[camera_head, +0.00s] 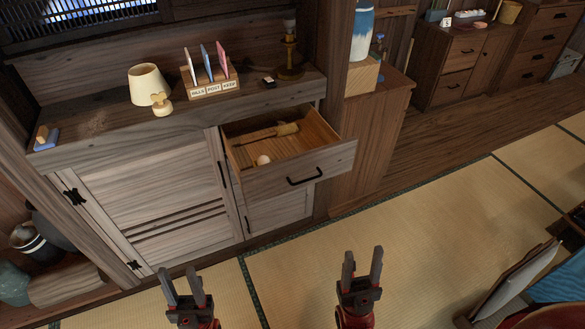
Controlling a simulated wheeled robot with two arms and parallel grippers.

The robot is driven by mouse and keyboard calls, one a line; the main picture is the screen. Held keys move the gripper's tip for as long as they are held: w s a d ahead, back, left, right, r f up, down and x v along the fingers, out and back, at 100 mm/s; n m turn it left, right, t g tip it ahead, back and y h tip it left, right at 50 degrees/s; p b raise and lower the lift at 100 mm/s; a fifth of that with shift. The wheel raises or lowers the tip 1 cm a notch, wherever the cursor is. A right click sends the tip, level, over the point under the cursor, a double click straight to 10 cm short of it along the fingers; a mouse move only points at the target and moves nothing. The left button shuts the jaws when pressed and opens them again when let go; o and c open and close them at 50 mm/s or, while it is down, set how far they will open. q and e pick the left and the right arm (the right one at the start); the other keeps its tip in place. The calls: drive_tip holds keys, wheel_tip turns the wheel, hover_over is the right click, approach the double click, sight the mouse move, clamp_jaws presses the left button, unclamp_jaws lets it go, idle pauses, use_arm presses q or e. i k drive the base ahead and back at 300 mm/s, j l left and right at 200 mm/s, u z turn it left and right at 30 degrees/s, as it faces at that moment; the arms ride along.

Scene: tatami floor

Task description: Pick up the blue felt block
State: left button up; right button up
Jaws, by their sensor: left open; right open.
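A small blue block (46,146) with a tan wooden piece on top lies at the left end of the grey-brown cabinet top (110,133), near its front edge. It looks like the blue felt block, but it is too small to make out the felt. My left gripper (180,276) is open and empty, low over the tatami in front of the cabinet. My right gripper (362,262) is open and empty, further right over the tatami. Both are well away from the blue block.
An open drawer (322,161) juts out from the cabinet, holding a wooden mallet-like tool (265,134) and a pale ball (263,160). A cream lamp (149,86), letter rack (212,88) and candlestick (290,52) stand on top. Jars (35,243) sit lower left.

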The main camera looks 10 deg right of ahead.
sight(46, 138)
drive_tip(key=u, duration=1.25)
